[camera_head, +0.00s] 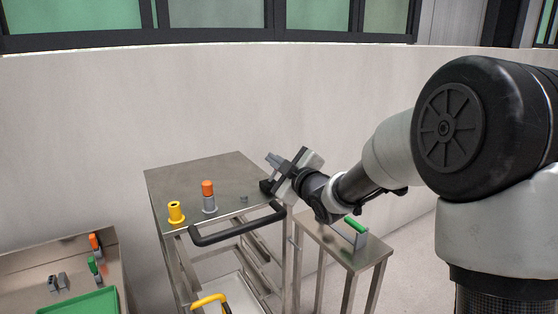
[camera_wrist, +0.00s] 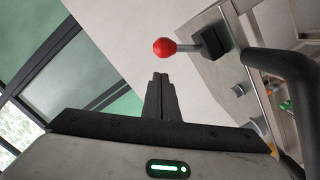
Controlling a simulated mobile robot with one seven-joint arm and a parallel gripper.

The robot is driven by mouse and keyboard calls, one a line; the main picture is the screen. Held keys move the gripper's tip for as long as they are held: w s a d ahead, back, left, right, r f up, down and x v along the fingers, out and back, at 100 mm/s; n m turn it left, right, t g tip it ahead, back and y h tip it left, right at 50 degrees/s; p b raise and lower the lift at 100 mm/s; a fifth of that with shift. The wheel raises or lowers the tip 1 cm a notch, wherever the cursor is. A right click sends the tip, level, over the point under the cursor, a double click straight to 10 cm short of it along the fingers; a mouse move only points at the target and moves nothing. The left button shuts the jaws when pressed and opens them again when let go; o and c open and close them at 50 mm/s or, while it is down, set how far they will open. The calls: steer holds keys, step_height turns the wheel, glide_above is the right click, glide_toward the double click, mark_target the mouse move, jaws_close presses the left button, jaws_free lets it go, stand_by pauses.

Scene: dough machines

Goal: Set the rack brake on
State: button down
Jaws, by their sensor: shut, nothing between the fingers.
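The rack (camera_head: 235,170) is a metal trolley with a flat top and a black push handle (camera_head: 238,225); its edge shows in the wrist view (camera_wrist: 216,70). In the wrist view a lever with a red ball knob (camera_wrist: 164,47) sticks out from a black block (camera_wrist: 212,43) on the rack's edge; it looks like the brake. In the head view the block (camera_head: 266,187) shows at the rack's right side, but I cannot make out the red knob. My gripper (camera_head: 272,159) is shut and empty, its fingertips (camera_wrist: 161,77) apparently apart from the knob.
On the rack top stand a yellow cylinder (camera_head: 176,212), an orange-topped grey piece (camera_head: 208,197) and a small grey knob (camera_head: 244,198). A small metal table with a green-handled tool (camera_head: 356,226) stands right. A bench with a green tray (camera_head: 82,303) stands left. The wall is behind.

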steer(key=shift+w+d+f, duration=0.5)
steer(key=shift+f, duration=0.1)
steer(key=shift+w+d+f+m+b, duration=0.15)
steer(key=shift+d+f+m+b, duration=0.25)
steer(key=shift+b, duration=0.55)
steer(key=shift+w+d+f+b, duration=0.1)
steer(key=shift+w+d+b, duration=0.3)
steer(key=shift+b, duration=0.5)
steer(key=shift+r, duration=0.3)
steer(key=shift+a+r, duration=0.15)
steer(key=shift+r, duration=0.15)
steer(key=s+d+r, duration=0.3)
steer(key=s+d, duration=0.1)
steer(key=s, duration=0.6)
steer(key=shift+s+r, duration=0.15)
steer(key=shift+r, duration=0.05)
